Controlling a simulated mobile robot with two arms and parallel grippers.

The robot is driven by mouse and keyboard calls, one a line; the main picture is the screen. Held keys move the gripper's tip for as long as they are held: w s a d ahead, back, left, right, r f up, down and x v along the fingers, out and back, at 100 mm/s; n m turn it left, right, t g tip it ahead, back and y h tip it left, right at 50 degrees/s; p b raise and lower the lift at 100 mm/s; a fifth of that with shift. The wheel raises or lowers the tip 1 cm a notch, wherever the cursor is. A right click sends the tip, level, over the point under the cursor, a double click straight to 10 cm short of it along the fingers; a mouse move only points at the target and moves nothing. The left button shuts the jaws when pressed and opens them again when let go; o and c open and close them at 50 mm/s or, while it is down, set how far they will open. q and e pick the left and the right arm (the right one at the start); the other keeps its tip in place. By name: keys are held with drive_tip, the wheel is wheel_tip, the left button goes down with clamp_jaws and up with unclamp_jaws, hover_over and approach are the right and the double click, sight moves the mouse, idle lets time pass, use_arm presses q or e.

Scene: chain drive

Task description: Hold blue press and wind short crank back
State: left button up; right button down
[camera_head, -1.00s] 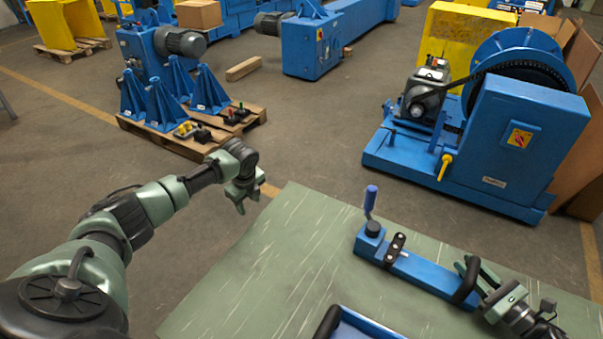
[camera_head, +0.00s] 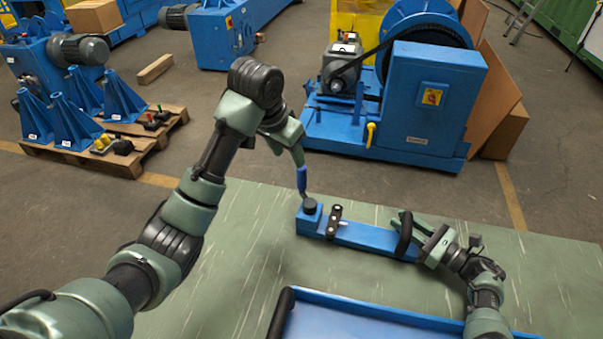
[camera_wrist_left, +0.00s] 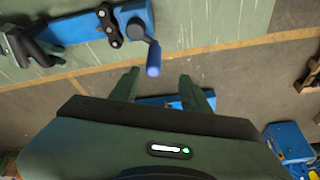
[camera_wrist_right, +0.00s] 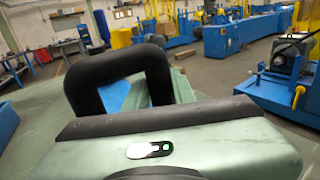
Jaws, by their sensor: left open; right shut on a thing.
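The blue press (camera_head: 365,236) lies on the green table, with a black handle (camera_head: 404,236) at its right end and a chain piece (camera_head: 334,222) on top. The short crank (camera_head: 302,180) with its blue upright grip stands at the press's left end; the grip also shows in the left wrist view (camera_wrist_left: 154,60). My left gripper (camera_head: 292,142) is open just above the crank grip, its fingers (camera_wrist_left: 160,88) on either side of the grip's line but apart from it as far as I can tell. My right gripper (camera_head: 414,238) is shut on the black handle, seen close in the right wrist view (camera_wrist_right: 120,75).
A blue tray (camera_head: 370,312) with a black handle lies at the table's front. The green table (camera_head: 240,250) is clear left of the press. A large blue chain-drive machine (camera_head: 425,110) and a pallet with blue stands (camera_head: 90,150) stand on the floor beyond.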

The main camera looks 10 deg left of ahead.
sight(302, 174)
use_arm(q)
drive_tip(key=shift+n, duration=0.5)
drive_tip(key=x, duration=0.7)
drive_tip(key=d+x, duration=0.1)
drive_tip(key=x, duration=0.2)
drive_tip(key=shift+w+d+f, duration=0.15)
drive_tip(key=shift+w+f, duration=0.05)
drive_tip(key=shift+f, duration=0.05)
